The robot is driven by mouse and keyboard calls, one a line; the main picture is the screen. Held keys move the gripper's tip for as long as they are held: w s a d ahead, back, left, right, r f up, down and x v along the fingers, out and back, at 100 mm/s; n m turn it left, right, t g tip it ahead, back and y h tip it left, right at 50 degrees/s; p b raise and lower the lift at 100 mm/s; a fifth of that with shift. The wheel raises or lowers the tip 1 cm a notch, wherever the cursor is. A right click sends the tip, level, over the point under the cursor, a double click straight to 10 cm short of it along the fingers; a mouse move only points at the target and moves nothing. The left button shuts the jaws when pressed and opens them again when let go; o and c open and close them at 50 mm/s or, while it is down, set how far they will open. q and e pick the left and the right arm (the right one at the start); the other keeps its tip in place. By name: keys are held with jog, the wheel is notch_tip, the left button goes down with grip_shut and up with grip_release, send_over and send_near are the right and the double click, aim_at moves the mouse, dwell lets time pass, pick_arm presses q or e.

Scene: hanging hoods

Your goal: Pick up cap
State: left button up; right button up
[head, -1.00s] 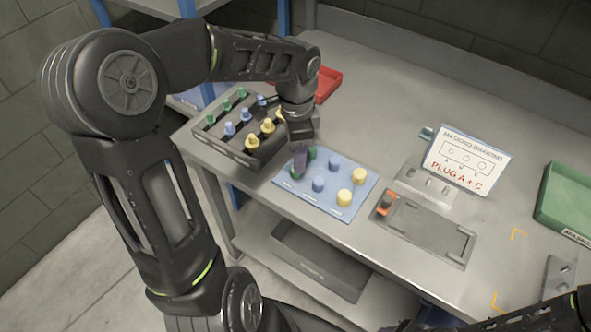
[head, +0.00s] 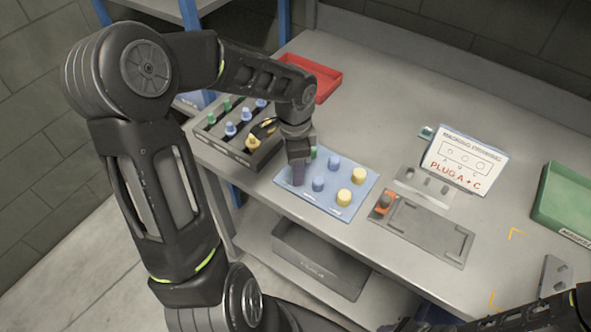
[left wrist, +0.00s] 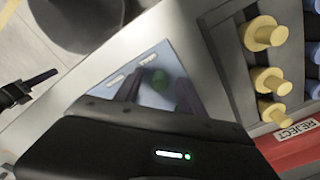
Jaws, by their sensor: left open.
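Small round caps stand on a blue mat (head: 331,209) on the bench: a green cap (head: 313,153), two blue caps (head: 334,163) and two yellow caps (head: 344,197). My left gripper (head: 298,174) is open and points down at the mat's left part, hiding what is under it. In the left wrist view a green cap (left wrist: 160,80) shows between the two fingers, and another bit of green shows by the right finger. I cannot tell whether the fingers touch it. A dark part with a finger-like tip at the left edge may be my right gripper (left wrist: 40,78).
A dark rack (head: 222,145) with green, blue and yellow plugs stands left of the mat. A red tray (head: 325,84) is behind. A grey fixture (head: 425,232), a sign (head: 465,160) and a green tray (head: 566,200) are to the right. The back middle of the bench is clear.

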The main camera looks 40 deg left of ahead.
pick_arm(q)
jog(key=shift+c, duration=0.2)
grip_shut()
dwell(0.3)
